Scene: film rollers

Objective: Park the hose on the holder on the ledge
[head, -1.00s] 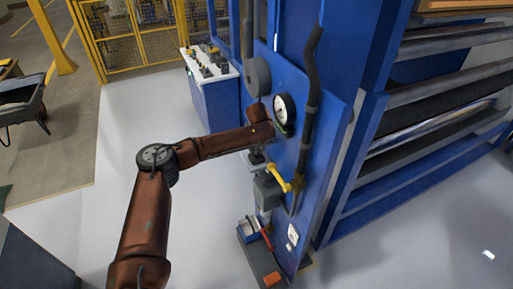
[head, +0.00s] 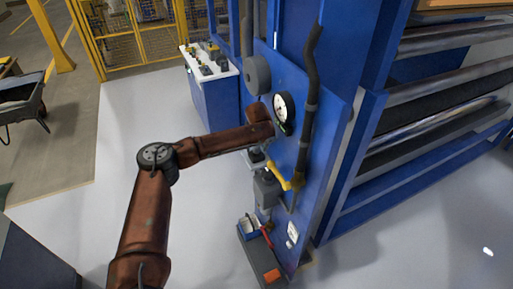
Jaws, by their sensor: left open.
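A thick black hose (head: 308,110) runs down the right side of the blue upright panel (head: 322,165). Near its lower part is a yellow piece (head: 291,183), which looks like a handle or lever; how it joins the hose is unclear. A low dark ledge (head: 252,262) at the panel's foot carries a small blue-edged box (head: 247,227); I cannot tell which part is the holder. My right gripper is out of view.
A control console (head: 212,90) stands behind. Rollers (head: 440,122) are right; open floor is left.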

